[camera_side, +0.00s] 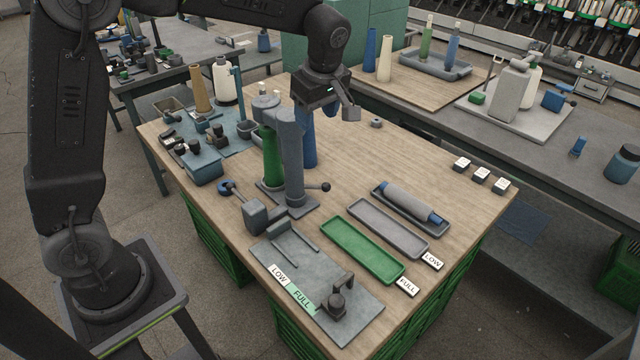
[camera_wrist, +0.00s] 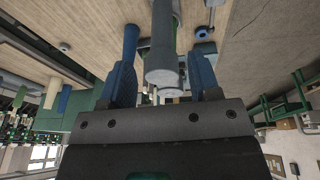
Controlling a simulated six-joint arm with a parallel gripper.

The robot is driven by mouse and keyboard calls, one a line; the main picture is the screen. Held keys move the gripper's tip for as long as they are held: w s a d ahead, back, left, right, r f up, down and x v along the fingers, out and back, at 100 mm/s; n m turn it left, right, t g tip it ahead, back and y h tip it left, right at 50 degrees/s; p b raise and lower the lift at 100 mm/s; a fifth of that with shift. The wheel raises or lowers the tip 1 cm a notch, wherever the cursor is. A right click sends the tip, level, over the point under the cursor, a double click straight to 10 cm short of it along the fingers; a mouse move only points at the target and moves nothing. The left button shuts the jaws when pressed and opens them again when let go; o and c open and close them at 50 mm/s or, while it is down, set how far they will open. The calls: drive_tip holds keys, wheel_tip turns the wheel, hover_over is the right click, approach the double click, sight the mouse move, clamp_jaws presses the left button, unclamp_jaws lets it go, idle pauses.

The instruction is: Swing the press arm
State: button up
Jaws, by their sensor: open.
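A grey upright column (camera_side: 290,155) stands on a flat base on the wooden table, with a green tube (camera_side: 270,155) beside it. A short lever with a dark ball knob (camera_side: 326,187) sticks out at its foot. A blue-knobbed lever (camera_side: 226,187) joins a grey block at the front left; I cannot tell which of these is the press arm. My gripper (camera_side: 336,108) is open and empty, high at the column's right. In the wrist view, the gripper (camera_wrist: 162,82) has its blue fingers apart, with a grey cylinder (camera_wrist: 163,55) showing between them; contact cannot be told.
A blue cone (camera_side: 308,140) stands behind the column, close under my gripper. A green tray (camera_side: 362,250) and a grey tray (camera_side: 385,228) lie to the right, near a tray with a grey-wound blue tube (camera_side: 412,203). A grey plate (camera_side: 345,325) with LOW and FULL labels lies in front.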

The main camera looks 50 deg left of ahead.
drive_tip(key=w+f+n+g, duration=0.1)
drive_tip(key=w+f+n, duration=0.3)
drive_tip(key=w+f, duration=0.15)
drive_tip(key=n+g+y, duration=0.2)
drive_tip(key=n, duration=0.4)
approach(320, 186)
drive_tip(key=x, duration=0.9)
drive_tip(key=shift+a+f, duration=0.15)
drive_tip(key=shift+a, duration=0.05)
clamp_jaws()
